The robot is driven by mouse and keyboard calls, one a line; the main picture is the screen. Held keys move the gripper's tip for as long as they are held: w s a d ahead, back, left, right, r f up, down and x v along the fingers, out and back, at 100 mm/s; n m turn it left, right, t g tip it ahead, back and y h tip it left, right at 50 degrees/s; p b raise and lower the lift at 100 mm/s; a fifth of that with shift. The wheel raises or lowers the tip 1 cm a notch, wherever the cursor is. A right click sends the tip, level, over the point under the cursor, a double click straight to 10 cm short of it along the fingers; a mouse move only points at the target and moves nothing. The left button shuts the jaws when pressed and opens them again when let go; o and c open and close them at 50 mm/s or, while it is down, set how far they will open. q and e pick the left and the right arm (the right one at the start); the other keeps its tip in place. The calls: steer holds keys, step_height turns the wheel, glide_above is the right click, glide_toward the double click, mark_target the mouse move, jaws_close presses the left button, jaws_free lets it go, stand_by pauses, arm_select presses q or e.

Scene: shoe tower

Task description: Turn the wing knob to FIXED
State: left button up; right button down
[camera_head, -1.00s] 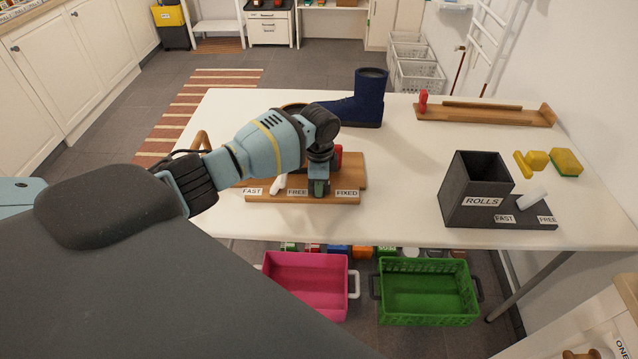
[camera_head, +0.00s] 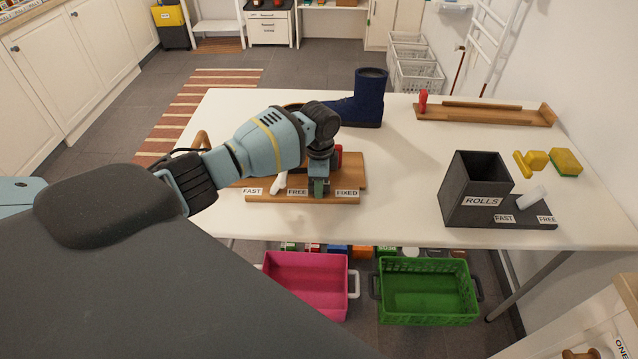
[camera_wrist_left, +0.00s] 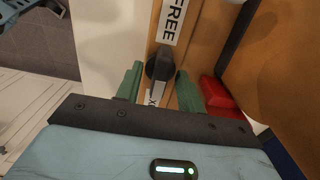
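A wooden stand (camera_head: 262,198) on the white table carries the labels FAST, FREE and FIXED along its front. A dark rounded knob (camera_wrist_left: 160,64) shows in the left wrist view, between the FREE label and a partly hidden label below. My left gripper (camera_head: 319,187) points down at the stand, between FREE and FIXED in the head view. In the left wrist view its green fingers (camera_wrist_left: 158,86) are apart, one on each side of the knob; contact cannot be made out. A white lever (camera_head: 278,183) stands between FAST and FREE. My right gripper is out of view.
A red object (camera_wrist_left: 218,95) lies close to the right finger. A navy boot (camera_head: 368,97) stands behind the stand. A dark ROLLS holder (camera_head: 470,175) is at the right, with clear tabletop between. Pink (camera_head: 307,292) and green (camera_head: 428,300) crates are below.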

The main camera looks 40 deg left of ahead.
arm_select(q)
step_height(320, 180, up, 7)
steer(key=shift+r+p, duration=0.1)
steer(key=shift+p, duration=0.2)
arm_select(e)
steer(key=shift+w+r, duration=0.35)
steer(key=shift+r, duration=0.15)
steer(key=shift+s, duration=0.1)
